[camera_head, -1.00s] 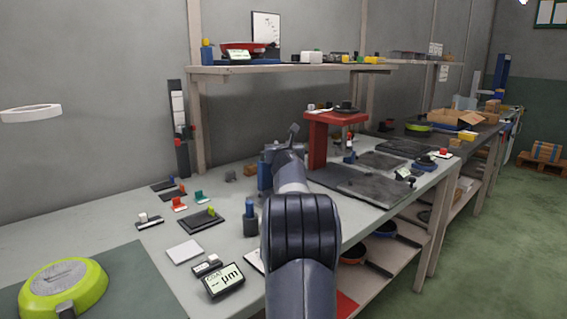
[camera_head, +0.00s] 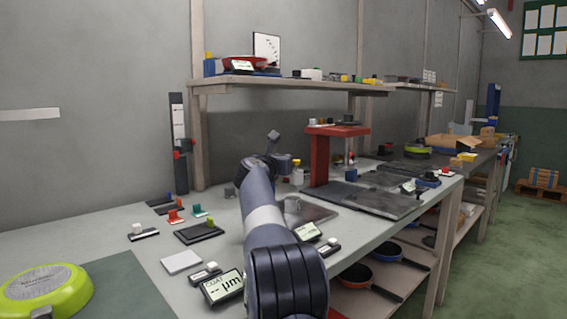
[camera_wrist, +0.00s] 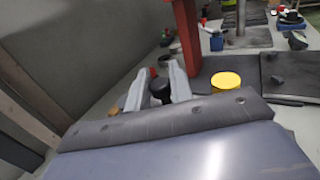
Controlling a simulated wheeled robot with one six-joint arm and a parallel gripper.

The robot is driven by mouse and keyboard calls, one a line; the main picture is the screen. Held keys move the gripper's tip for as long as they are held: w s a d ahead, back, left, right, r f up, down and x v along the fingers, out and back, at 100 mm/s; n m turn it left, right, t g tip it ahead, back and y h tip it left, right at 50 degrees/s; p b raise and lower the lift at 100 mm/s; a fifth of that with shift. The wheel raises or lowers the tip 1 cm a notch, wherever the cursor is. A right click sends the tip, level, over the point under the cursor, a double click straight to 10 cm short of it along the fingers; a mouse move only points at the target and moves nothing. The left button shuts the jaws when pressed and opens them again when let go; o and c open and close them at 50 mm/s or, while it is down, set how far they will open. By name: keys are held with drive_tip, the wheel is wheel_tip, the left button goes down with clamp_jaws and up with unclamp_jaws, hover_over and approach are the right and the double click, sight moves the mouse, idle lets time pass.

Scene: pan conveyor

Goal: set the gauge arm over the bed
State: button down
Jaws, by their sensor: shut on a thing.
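The gauge stand is red (camera_head: 319,160), with an upright column at left and an arm (camera_head: 347,130) reaching right over the dark flat bed (camera_head: 350,198). The column also shows in the wrist view (camera_wrist: 186,45), just beyond my fingers. My gripper (camera_wrist: 162,88) has its two pale fingers closed on a black round-topped knob (camera_wrist: 160,90). What the knob is fixed to is hidden behind the wrist housing. In the head view my wrist is left of the red column, and the fingertips cannot be made out.
A yellow-capped container (camera_wrist: 226,82) stands just right of my fingers. A coating meter (camera_head: 222,287) and a white pad (camera_head: 181,262) lie on the front bench. A lime pan (camera_head: 45,290) is at far left. A shelf (camera_head: 290,86) runs above the bench.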

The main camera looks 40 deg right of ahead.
drive_tip(key=shift+a+f+m+g+h+p, duration=0.15)
drive_tip(key=shift+a+m+g+h+p, duration=0.3)
drive_tip(key=shift+m+g, duration=0.35)
drive_tip(key=shift+g, duration=0.3)
drive_tip(key=c, duration=1.3)
unclamp_jaws()
drive_tip(key=v, duration=1)
drive_tip(key=shift+s+a, duration=0.2)
drive_tip(key=shift+a, duration=0.1)
drive_tip(key=shift+f, duration=0.1)
drive_tip(key=x, duration=1.1)
drive_tip(key=shift+r, duration=0.2)
